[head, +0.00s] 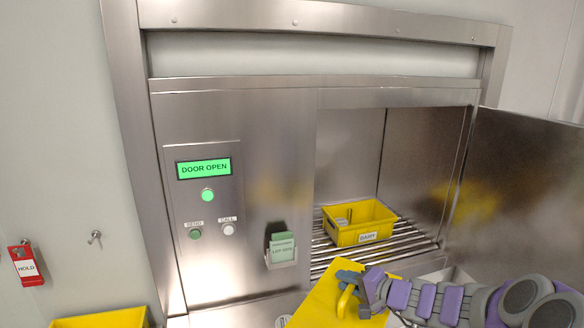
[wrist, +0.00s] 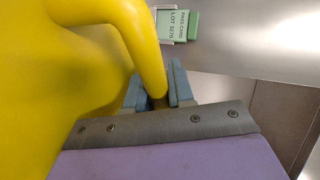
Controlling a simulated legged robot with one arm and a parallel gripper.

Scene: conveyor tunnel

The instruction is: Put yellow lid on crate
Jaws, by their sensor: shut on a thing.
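The yellow crate (head: 341,234) stands on the metal rollers inside the open steel tunnel in the head view. It is open at the top, has a white label on its front, and holds small grey items. My gripper (head: 359,288) is shut on the handle of the yellow lid (head: 320,301), in front of and below the tunnel opening, apart from the crate. In the wrist view my gripper (wrist: 160,90) has its blue fingers around the curved yellow handle, and the lid (wrist: 60,110) fills the left side. The lid's lower part is cut off in the head view.
The tunnel door (head: 525,200) stands open at the right. A panel display (head: 203,168) reads "DOOR OPEN". A green card (head: 282,246) sits in a holder left of the opening. A red HOLD tag (head: 25,264) hangs at the left. Another yellow object (head: 100,318) shows at the bottom left.

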